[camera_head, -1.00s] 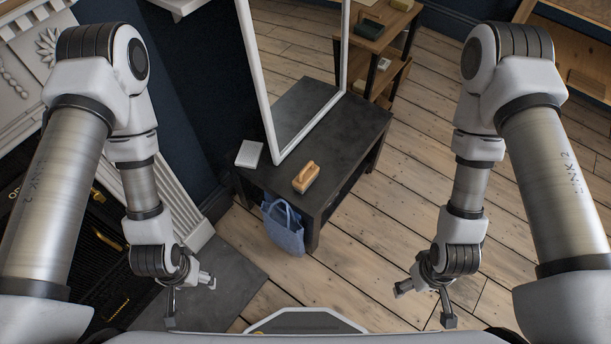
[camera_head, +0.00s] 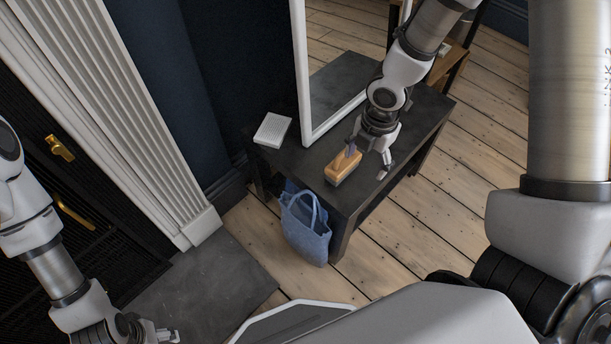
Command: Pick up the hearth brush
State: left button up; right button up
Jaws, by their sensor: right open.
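The hearth brush (camera_head: 342,169), a light wooden block with a darker underside, lies on the black table (camera_head: 314,163) near its front edge. My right gripper (camera_head: 368,163) hangs over the table just right of the brush. It is open, with one finger by the brush's top and the other out to the right. I cannot tell whether the near finger touches the brush. My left gripper (camera_head: 170,336) is at the bottom left, low over the dark hearth slab and far from the brush. Its fingers are partly cut off by the frame edge.
A white box (camera_head: 272,130) lies on the table's left end. A white-framed mirror (camera_head: 303,70) stands on the table behind the brush. A blue bag (camera_head: 305,227) hangs at the table's front. A fireplace with a white surround (camera_head: 120,110) is at left. Wooden floor is clear at right.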

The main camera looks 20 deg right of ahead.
aim_at(344, 161)
jog(key=w+f+b, duration=0.2)
jog(key=w+f+t+b, duration=0.1)
jog(key=w+f+b, duration=0.1)
jog(key=f+b, duration=0.1)
jog(key=w+a+f+t+b, duration=0.1)
jog(key=w+f+b, duration=0.1)
jog(key=shift+w+a+f+b, duration=0.1)
jog(key=shift+f+b, duration=0.2)
jog(key=shift+b, duration=0.1)
pick_arm(q)
notch_tip(344, 161, down, 10)
jog(key=shift+f, duration=0.2)
pick_arm(e)
jog(key=shift+r, duration=0.2)
jog(key=shift+c, duration=0.4)
pick_arm(q)
jog(key=shift+s+a, duration=0.1)
pick_arm(e)
jog(key=c, duration=1.3)
